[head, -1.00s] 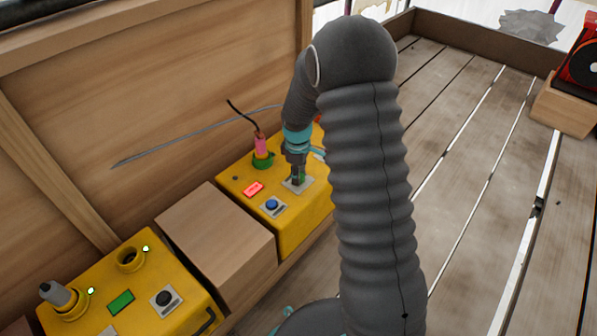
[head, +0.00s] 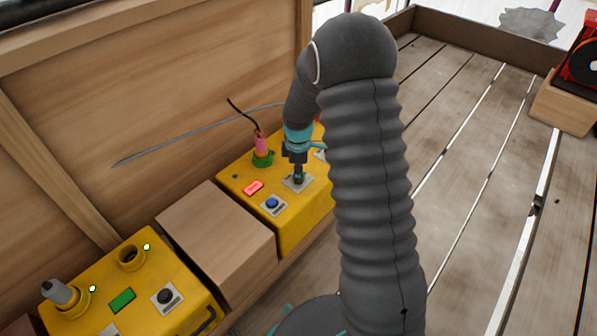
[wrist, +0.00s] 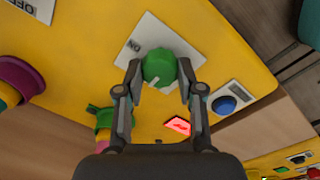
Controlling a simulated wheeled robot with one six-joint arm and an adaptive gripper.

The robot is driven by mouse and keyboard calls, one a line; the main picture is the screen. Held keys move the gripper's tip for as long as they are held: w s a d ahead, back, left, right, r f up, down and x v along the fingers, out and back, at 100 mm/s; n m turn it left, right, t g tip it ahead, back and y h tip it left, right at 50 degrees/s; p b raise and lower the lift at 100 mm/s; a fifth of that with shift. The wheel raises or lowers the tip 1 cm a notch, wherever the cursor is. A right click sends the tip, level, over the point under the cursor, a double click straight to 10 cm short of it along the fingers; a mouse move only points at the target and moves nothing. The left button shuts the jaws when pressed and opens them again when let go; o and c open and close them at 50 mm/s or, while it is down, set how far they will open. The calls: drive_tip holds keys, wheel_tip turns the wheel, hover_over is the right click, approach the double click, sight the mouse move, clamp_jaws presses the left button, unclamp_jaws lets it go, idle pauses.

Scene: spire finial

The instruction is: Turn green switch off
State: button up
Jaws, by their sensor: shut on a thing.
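The green switch (wrist: 160,66) is a round green knob on a white plate (wrist: 134,54), set in the top of a yellow box (wrist: 85,40). In the wrist view its white mark points to the lower left. My gripper (wrist: 160,76) is shut on the knob, with one finger on each side. In the head view my gripper (head: 298,174) reaches down onto the same plate and hides most of the knob. A red lit display (head: 253,188) is beside it on the box.
A blue button (head: 272,204) sits near the knob. A pink plug (head: 261,145) with a black cable stands in a green socket. A plate reading OFF (wrist: 30,8) shows upside down. A wooden block (head: 215,235) separates a second yellow box (head: 135,285). A wooden wall rises behind.

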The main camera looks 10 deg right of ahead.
drive_tip(key=shift+a, duration=0.1)
drive_tip(key=o, duration=1.1)
drive_tip(key=shift+a, duration=0.1)
drive_tip(key=shift+o, duration=0.2)
drive_tip(key=shift+d+r, duration=0.1)
drive_tip(key=shift+d, duration=0.1)
drive_tip(key=shift+r, duration=0.35)
wheel_tip(320, 180, up, 11)
drive_tip(key=shift+s+a, duration=0.15)
drive_tip(key=shift+s, duration=0.1)
